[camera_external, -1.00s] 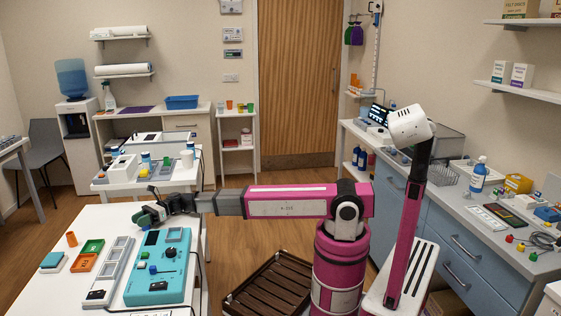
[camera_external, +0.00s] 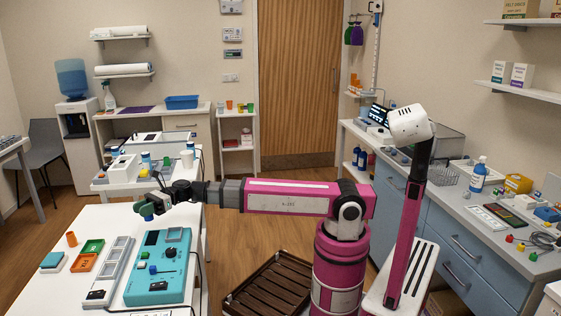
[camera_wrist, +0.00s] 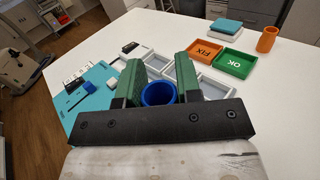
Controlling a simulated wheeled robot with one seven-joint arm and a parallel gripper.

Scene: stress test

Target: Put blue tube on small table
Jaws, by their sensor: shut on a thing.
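My gripper (camera_external: 151,205) is over the back part of the white front table (camera_external: 105,222). In the wrist view my gripper (camera_wrist: 156,82) has its green fingers shut on a blue tube (camera_wrist: 158,94). The tube's round open rim faces the camera, and its lower part is hidden by the black gripper plate. In the external view the tube is small and mostly hidden at the fingers. A smaller white table (camera_external: 112,187) with bottles and boxes stands behind the front table. I cannot tell which table is the one named small.
The front table holds a teal control box (camera_external: 160,265), a grey tray strip (camera_external: 108,270), an orange tray (camera_external: 84,262), a green tray (camera_external: 93,246) and an orange cup (camera_external: 71,239). A white shelf stand (camera_external: 237,133) is near the door. A brown slatted crate (camera_external: 270,285) lies on the floor.

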